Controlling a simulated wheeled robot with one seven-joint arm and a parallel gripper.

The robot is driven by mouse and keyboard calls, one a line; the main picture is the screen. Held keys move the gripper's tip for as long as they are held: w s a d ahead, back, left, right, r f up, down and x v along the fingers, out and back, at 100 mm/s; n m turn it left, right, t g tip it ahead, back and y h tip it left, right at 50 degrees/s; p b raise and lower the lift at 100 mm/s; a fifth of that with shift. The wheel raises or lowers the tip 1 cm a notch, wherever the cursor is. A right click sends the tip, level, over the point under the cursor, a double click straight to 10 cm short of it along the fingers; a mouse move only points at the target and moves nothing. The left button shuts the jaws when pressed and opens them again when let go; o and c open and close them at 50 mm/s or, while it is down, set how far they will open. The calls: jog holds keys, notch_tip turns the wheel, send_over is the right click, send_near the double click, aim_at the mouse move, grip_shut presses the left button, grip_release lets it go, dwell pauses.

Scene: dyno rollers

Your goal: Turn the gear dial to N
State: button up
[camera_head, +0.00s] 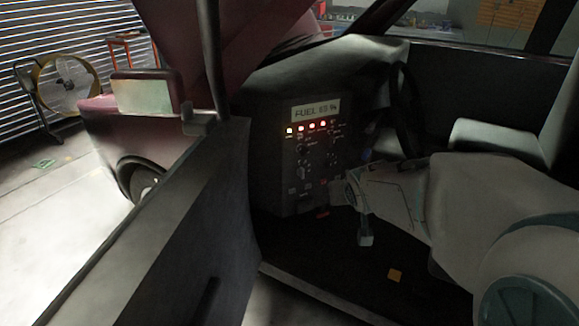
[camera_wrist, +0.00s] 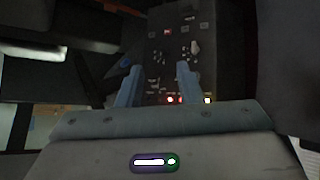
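The dark control panel (camera_head: 283,180) stands inside the open car, with a row of lit lamps, small knobs and switches. Its display (camera_head: 316,109) reads "FUEL" and a percentage. The wrist view shows the panel (camera_wrist: 176,62) turned over, with a pale knob (camera_wrist: 194,47) on it. The labels are too small to read, so I cannot tell which knob is the gear dial or where it points. My gripper (camera_head: 343,192) is at the panel's lower right. In the wrist view my gripper (camera_wrist: 158,84) has its two bluish fingers apart, with nothing visibly held; contact cannot be told.
The open car door (camera_head: 185,205) stands left of the panel. A dark steering wheel (camera_head: 406,110) is right of the panel, above my arm. A round fan (camera_head: 65,80) stands far left.

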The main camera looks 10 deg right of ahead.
jog(key=w+f+n+t+y+b, duration=0.15)
jog(key=w+f+t+b, duration=0.25)
jog(key=w+f+b, duration=0.4)
jog(key=n+t+y+b, duration=0.3)
jog(key=y+b, duration=0.3)
jog(key=b, duration=0.2)
send_near(304, 171)
jog(key=shift+m, duration=0.25)
jog(key=b+x, duration=0.2)
jog(key=x, duration=0.7)
jog(key=shift+w+a+r, duration=0.1)
jog(key=shift+a+r, duration=0.05)
grip_shut()
